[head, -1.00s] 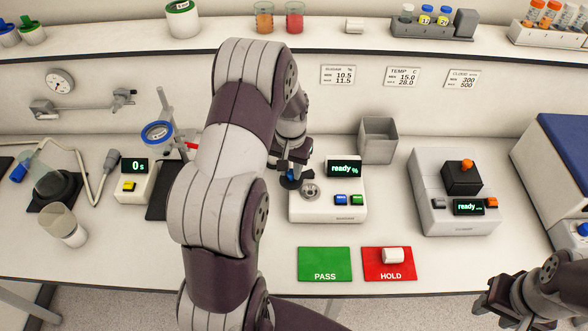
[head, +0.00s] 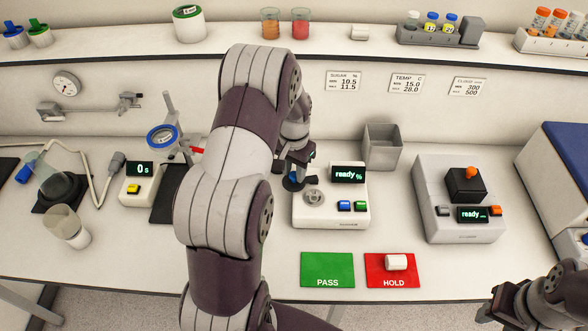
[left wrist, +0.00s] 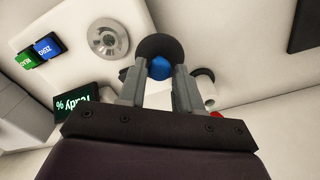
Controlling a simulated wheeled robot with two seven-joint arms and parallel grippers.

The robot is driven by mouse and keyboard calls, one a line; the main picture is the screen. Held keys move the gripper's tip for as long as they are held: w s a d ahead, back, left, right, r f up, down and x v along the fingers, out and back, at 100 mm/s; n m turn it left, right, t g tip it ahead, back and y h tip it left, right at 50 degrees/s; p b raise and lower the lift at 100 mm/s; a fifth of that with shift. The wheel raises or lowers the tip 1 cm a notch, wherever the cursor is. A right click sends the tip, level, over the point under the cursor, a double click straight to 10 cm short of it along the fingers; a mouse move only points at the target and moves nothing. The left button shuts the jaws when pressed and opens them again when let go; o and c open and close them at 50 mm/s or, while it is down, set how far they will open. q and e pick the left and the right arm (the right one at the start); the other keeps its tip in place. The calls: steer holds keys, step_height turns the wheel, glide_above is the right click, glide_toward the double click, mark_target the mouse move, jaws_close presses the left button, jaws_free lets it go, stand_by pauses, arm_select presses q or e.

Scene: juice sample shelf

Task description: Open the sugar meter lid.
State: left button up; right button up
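The sugar meter (head: 330,215) is the white box with a "ready %" display. Its round silver well (head: 314,197) is uncovered; the well also shows in the left wrist view (left wrist: 108,38). The black lid (head: 291,187) with its blue knob stands swung off the well, at the meter's left edge. In the left wrist view the black lid (left wrist: 178,45) lies beyond my fingertips. My left gripper (left wrist: 161,72) has the blue knob (left wrist: 160,67) between its fingertips; whether they press on it is unclear. My right gripper (head: 490,303) is empty at the lower right, with its fingers apart.
A grey open bin (head: 382,148) stands behind the meter. Another meter (head: 460,225) stands to the right. Green PASS (head: 327,270) and red HOLD (head: 375,280) mats lie in front, with a white cylinder (head: 396,262) on HOLD. A stand with a blue ring (head: 162,137) is at left.

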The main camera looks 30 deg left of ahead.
mark_target(294, 174)
arm_select(q)
steer(key=shift+o, duration=1)
steer(key=shift+s, duration=0.1)
steer(key=shift+r, duration=0.4)
step_height(294, 174, up, 12)
